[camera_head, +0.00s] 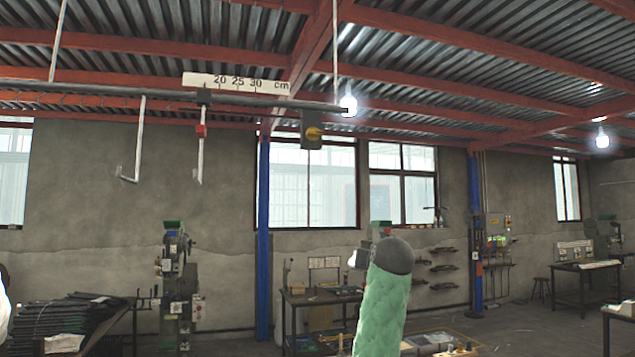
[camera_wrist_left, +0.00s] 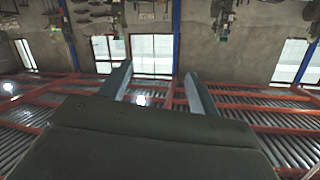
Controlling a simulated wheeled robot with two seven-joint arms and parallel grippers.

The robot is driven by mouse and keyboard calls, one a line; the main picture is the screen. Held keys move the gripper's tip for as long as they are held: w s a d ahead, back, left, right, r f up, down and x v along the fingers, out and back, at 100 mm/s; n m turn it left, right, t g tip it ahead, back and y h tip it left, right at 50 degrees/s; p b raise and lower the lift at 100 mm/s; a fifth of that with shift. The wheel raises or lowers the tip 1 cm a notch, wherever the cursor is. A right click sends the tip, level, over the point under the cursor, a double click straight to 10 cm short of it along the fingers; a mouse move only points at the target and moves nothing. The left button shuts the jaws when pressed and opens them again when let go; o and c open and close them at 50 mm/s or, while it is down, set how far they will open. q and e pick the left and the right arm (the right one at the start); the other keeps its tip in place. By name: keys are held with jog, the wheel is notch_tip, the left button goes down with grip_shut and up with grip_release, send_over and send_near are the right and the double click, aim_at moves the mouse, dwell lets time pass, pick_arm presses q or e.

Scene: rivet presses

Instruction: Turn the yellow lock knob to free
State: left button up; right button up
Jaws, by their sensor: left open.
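The yellow lock knob (camera_head: 313,133) sits on a small dark box (camera_head: 312,118) near the right end of a long overhead rail (camera_head: 120,90) in the head view. Its exact turn angle is too small to tell. A white scale plate (camera_head: 235,83), with 20, 25, 30 and cm readable, stands on the rail left of the knob. My left gripper (camera_wrist_left: 158,78) shows in the left wrist view with its two fingers apart and nothing between them. The knob cannot be made out in that view. Neither gripper shows in the head view.
Two hooked white rods (camera_head: 140,140) hang from the rail, one with a red clamp (camera_head: 201,131). Thin vertical rods rise from the rail. A press-like machine (camera_head: 178,280) and a workbench (camera_head: 320,295) stand behind, against the wall. The air around the knob looks clear.

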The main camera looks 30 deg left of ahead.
pick_arm(q)
jog(key=s+a+r+n+y+p, duration=0.1)
jog(key=s+a+r, duration=0.1)
jog(key=r, duration=0.9)
jog(key=s+a+r+n+y+p, duration=0.1)
jog(key=s+a+r+n, duration=0.1)
jog(key=r, duration=0.8)
jog(key=n+y+p, duration=0.2)
send_near(316, 132)
jog(key=p+x, duration=0.4)
jog(key=x, duration=0.3)
jog(key=shift+w+a+r, duration=0.1)
jog(key=shift+w+a, duration=0.15)
jog(key=shift+w+a+p, duration=0.3)
jog(key=shift+p, duration=0.1)
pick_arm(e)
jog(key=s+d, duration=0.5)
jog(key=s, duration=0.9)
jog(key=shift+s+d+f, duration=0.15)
pick_arm(q)
jog(key=shift+c, duration=0.4)
jog(key=c, duration=0.9)
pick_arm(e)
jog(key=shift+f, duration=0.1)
